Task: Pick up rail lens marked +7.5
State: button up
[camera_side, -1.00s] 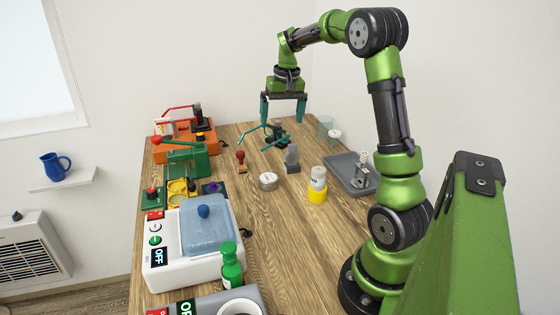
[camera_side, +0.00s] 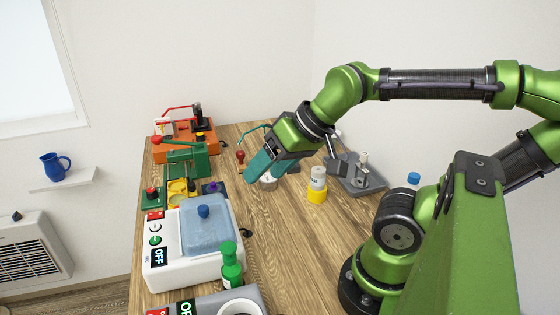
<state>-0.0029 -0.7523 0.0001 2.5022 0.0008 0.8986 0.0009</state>
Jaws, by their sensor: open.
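I cannot make out a lens marked +7.5; no such marking is readable at this size. My gripper (camera_side: 253,172) is open, and its teal fingers point down and to the left over the middle of the table. A round silver-white tin (camera_side: 269,183) shows just below the fingers and is partly covered by them. A yellow piece with round openings (camera_side: 178,190) sits at the left, apart from my gripper; I cannot tell whether it bears lenses. My gripper and wrist hide much of the table's far middle.
A white machine with a blue lid (camera_side: 205,235), a green bottle (camera_side: 231,268) and a small black loop (camera_side: 246,233) are nearer. A green device (camera_side: 187,160) and orange unit (camera_side: 183,145) stand behind. A yellow-based jar (camera_side: 317,190) and grey tray (camera_side: 365,188) are right. The front-middle wood is clear.

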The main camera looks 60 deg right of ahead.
jog(key=c, duration=0.3)
